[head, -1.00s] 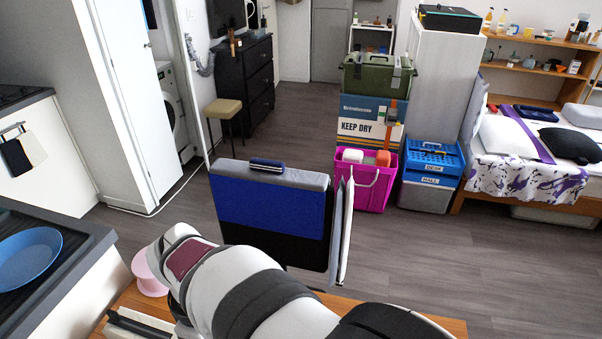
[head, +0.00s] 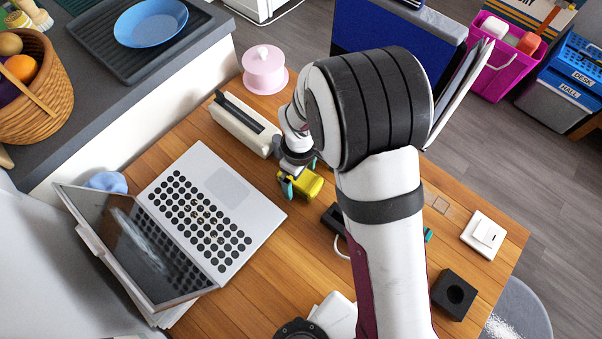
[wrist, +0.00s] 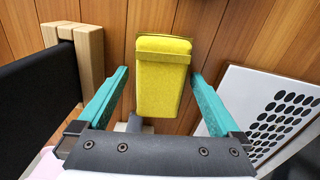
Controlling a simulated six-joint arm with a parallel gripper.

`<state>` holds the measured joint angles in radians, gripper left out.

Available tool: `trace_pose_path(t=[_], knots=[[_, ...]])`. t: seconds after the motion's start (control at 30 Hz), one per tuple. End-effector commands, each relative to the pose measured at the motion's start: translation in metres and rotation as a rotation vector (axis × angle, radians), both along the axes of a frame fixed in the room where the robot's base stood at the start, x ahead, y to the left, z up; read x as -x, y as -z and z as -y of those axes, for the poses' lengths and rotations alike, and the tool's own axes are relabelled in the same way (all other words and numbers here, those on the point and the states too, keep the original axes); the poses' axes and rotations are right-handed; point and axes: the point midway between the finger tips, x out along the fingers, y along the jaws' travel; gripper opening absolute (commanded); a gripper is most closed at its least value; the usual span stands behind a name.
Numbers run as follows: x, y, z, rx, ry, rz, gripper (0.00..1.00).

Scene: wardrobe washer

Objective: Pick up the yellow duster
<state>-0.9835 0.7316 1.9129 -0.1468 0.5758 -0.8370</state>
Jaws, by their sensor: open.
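The yellow duster (head: 306,186) is on the wooden table, right of the laptop and partly hidden by my arm and gripper. In the wrist view the duster (wrist: 162,75) is a felt-like yellow block with a raised rim, near the middle. My gripper (wrist: 160,78) is open, with a teal finger on each side of the duster and a visible gap to both. In the head view my gripper (head: 300,177) is low over the table at the duster. I cannot tell its exact height.
An open laptop (head: 212,210) lies left of the duster. A cream box with a black bar (head: 243,127) and a pink lidded dish (head: 264,70) are beyond it. A white switch (head: 483,235) and a black block (head: 454,293) are at the right.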

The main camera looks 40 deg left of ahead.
Motion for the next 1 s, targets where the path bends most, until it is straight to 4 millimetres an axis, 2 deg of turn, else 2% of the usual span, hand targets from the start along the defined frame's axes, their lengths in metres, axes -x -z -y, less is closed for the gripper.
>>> trace_pose_path(t=[0.03,0.07,0.5,0.77,0.87,1.0], knots=[[0.0,0.0,0.0,0.0,0.0,0.0,0.98],[0.0,0.0,0.0,0.0,0.0,0.0,0.93],[0.0,0.0,0.0,0.0,0.0,0.0,0.14],[0.0,-0.003,0.0,0.0,0.0,0.001,0.14],[-0.001,-0.012,-0.001,-0.002,0.0,0.002,0.14],[-0.001,-0.035,-0.001,-0.003,0.0,0.003,0.14]])
